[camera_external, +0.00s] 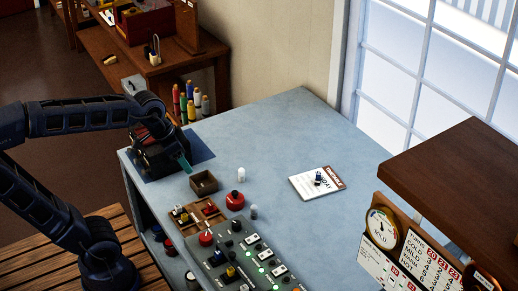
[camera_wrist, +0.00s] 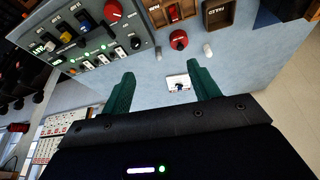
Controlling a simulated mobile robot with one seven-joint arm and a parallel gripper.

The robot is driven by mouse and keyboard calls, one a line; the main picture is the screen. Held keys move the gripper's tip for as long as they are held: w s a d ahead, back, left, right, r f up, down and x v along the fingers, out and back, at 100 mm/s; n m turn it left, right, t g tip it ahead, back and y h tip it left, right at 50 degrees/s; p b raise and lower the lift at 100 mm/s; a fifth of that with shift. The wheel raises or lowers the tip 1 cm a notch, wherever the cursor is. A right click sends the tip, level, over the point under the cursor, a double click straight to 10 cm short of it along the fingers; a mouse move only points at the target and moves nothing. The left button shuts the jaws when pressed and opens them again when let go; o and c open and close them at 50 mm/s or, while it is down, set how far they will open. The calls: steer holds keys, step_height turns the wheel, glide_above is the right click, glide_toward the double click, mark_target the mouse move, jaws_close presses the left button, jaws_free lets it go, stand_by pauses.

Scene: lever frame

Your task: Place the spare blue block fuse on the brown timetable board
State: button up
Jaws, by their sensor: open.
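My gripper (camera_external: 186,164) hangs over the left side of the blue-grey table, open and empty; its green fingers (camera_wrist: 160,74) are spread apart in the wrist view. A small dark blue piece (camera_external: 319,179), which looks like the blue block fuse, lies on a white card with a brown header (camera_external: 304,185). The card also shows between my fingers in the wrist view (camera_wrist: 171,83), well beyond them.
A control panel (camera_external: 205,251) with switches and lit lamps stands at the table's front. Near it are a wooden tray (camera_external: 194,222) with coloured pieces, an open brown box (camera_external: 204,182), a red knob (camera_external: 235,200) and small cylinders.

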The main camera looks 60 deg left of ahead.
steer(key=s+f+n+y, duration=0.1)
steer(key=s+f, duration=0.1)
steer(key=s, duration=0.5)
steer(key=shift+s+a+f+n, duration=0.3)
steer(key=shift+s+a+f, duration=0.05)
steer(key=shift+s+a, duration=0.05)
stand_by(0.8)
